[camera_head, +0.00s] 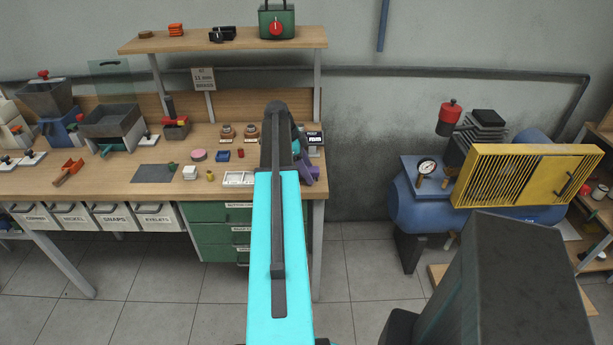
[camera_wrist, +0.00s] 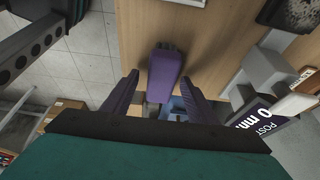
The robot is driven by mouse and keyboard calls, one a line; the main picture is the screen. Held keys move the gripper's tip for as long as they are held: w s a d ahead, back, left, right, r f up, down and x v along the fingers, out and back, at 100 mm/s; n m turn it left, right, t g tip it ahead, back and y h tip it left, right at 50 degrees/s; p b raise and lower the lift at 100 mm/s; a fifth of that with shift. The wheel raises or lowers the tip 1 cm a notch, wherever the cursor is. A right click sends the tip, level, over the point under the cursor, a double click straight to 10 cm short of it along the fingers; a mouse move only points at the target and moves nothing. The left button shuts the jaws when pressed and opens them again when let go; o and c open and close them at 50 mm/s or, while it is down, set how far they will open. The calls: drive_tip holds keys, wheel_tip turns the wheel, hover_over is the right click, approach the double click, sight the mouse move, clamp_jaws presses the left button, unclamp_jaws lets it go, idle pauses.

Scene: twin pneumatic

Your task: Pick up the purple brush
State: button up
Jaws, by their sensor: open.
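The purple brush (camera_wrist: 165,72) shows in the middle of the wrist view, over the wooden bench top, with a dark end pointing away from me. My gripper (camera_wrist: 160,78) is open, with one purple finger on each side of the brush. Gaps show between the fingers and the brush, and I cannot tell whether the fingers are level with it in depth. In the head view, purple parts show beside the end of my arm at the bench's right end. I cannot tell brush from fingers there, as my arm hides much of that spot.
The workbench (camera_head: 130,187) carries several tools and small parts left of my arm, including a white tray (camera_head: 238,179). A black-and-white post sign (camera_wrist: 262,122) stands close on the right in the wrist view. A blue compressor (camera_head: 416,207) stands right of the bench.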

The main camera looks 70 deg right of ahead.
sight(311, 169)
drive_tip(key=shift+f, duration=0.25)
idle(0.3)
drive_tip(key=c, duration=1.2)
drive_tip(key=shift+r, duration=0.1)
drive_tip(key=shift+r, duration=0.25)
drive_tip(key=shift+r+b, duration=0.75)
drive_tip(key=shift+r, duration=0.8)
drive_tip(key=s+a+b, duration=0.1)
drive_tip(key=s+a, duration=0.1)
drive_tip(key=a, duration=0.2)
drive_tip(key=s+a+r+b, duration=0.1)
drive_tip(key=s+a, duration=0.2)
drive_tip(key=a, duration=0.2)
drive_tip(key=s+a+b, duration=0.1)
drive_tip(key=s+a, duration=0.2)
drive_tip(key=a, duration=0.1)
drive_tip(key=shift+s+a+r+b, duration=0.1)
drive_tip(key=shift+a+r+b, duration=0.25)
drive_tip(key=shift+a+b, duration=0.05)
